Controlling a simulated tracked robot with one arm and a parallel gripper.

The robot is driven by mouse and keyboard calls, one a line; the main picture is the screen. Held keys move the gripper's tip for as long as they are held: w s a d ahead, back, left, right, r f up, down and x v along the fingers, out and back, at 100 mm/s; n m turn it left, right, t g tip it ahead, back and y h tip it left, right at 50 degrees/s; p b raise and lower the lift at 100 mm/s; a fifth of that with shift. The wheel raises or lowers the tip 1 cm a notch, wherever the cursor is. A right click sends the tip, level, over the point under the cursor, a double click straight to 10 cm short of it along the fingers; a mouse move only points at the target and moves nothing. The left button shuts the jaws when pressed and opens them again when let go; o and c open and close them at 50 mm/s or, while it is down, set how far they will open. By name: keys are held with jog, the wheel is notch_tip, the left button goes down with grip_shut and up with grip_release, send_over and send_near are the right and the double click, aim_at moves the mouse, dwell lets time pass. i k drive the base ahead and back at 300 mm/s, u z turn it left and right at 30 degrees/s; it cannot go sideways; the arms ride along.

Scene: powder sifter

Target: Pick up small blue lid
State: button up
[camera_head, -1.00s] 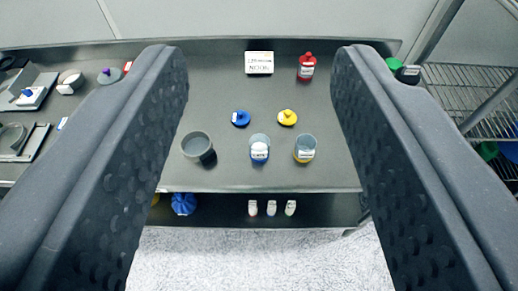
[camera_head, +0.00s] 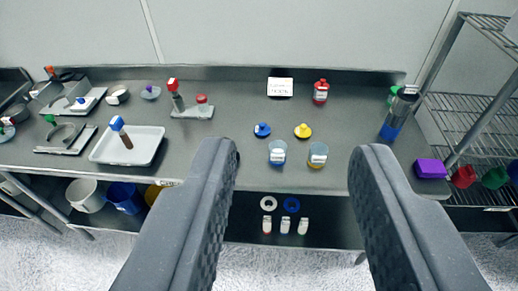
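The small blue lid (camera_head: 262,130) has a raised knob and lies on the grey table (camera_head: 330,190), left of a yellow lid (camera_head: 303,131). A clear cup with blue at its base (camera_head: 277,152) stands in front of the blue lid. A cup with yellow at its base (camera_head: 317,155) stands to its right. My gripper (camera_head: 294,150) is open and empty. Its two dark fingers rise from the bottom of the view, with the lid beyond and between their tips. The left finger hides part of the table.
A red bottle (camera_head: 321,91) and a white label card (camera_head: 280,87) stand at the back. A white tray (camera_head: 128,145) is at left. Wire shelves (camera_head: 470,115) stand at far right. Several small containers sit on the lower shelf.

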aim_at(261, 130)
jog(key=k, duration=0.7)
jog(key=u, duration=0.45)
jog(key=i, duration=2.6)
jog(key=z, duration=0.85)
